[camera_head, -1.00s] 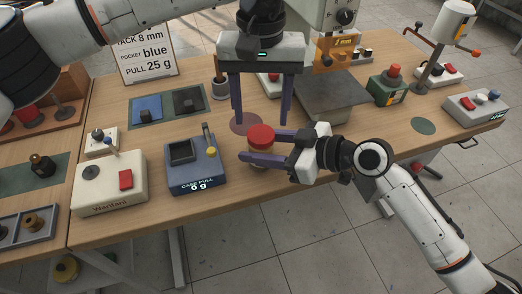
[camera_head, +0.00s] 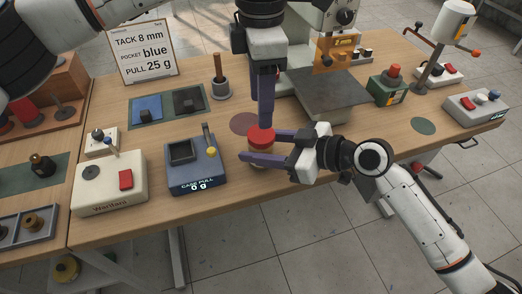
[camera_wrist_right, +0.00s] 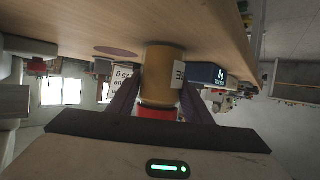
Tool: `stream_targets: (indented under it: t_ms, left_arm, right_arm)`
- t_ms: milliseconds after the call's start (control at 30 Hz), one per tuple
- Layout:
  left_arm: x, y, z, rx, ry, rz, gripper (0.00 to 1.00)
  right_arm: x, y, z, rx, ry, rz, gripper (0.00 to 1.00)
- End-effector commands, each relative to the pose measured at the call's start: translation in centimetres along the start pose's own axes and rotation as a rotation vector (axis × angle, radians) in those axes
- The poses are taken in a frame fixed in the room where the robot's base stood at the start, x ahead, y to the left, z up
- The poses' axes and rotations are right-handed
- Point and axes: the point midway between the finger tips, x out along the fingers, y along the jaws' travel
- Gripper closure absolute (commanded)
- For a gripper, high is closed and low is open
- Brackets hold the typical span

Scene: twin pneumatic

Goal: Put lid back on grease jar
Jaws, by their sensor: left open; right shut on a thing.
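The grease jar (camera_head: 261,149) is a small amber jar near the table's front edge, with the red lid (camera_head: 261,136) on its top. My right gripper (camera_head: 246,145) is shut around the jar's body from the right. The right wrist view shows the jar (camera_wrist_right: 162,75) upside down between the fingers, with a label and the red lid (camera_wrist_right: 158,113) at its end. I cannot tell whether the lid is fully seated. My left gripper (camera_head: 266,124) is open and points down at the lid. Its fingers overlap in the head view, so contact with the lid is unclear.
A blue-grey gauge box (camera_head: 192,172) reading 0 g stands left of the jar, with a cream box (camera_head: 108,186) further left. A metal plate machine (camera_head: 330,95) stands behind right. A dark red round spot (camera_head: 243,123) lies behind the jar.

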Motion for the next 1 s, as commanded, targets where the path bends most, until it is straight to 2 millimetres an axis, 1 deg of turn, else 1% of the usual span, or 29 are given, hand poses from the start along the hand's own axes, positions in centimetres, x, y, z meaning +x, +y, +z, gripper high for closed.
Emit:
stream_targets:
  t_ms: [33,133,200,333,500,767,867,1000]
  left_arm:
    - [-0.2,0.0,0.0,-0.093,-0.001,0.000,0.48]
    - [-0.4,0.0,0.0,-0.263,-0.001,0.000,0.48]
    - [-0.6,0.0,0.0,-0.357,-0.001,0.000,0.48]
    - [-0.7,0.0,0.0,-0.470,-0.001,-0.001,0.48]
    - [-0.8,0.0,0.0,-0.517,0.000,-0.001,0.48]
    - [-0.7,0.0,0.0,-0.516,0.000,-0.001,0.48]
    - [-0.3,0.0,0.0,-0.515,0.001,-0.002,0.48]
    - [1.4,-0.1,-0.1,-0.516,0.002,-0.004,0.48]
  right_arm:
    - [0.0,0.1,0.0,0.000,0.000,0.001,1.00]
    - [0.0,0.0,0.0,0.000,0.000,0.001,1.00]
    - [0.0,0.0,0.0,0.000,0.000,0.001,1.00]
    - [0.0,0.0,0.0,0.000,0.000,0.001,1.00]
    - [0.0,0.0,0.0,0.000,0.000,0.001,1.00]
    - [0.0,0.0,0.0,-0.001,0.000,0.001,1.00]
    - [0.0,0.0,0.0,-0.001,0.000,0.001,1.00]
    - [0.0,0.0,0.0,-0.001,0.000,0.001,1.00]
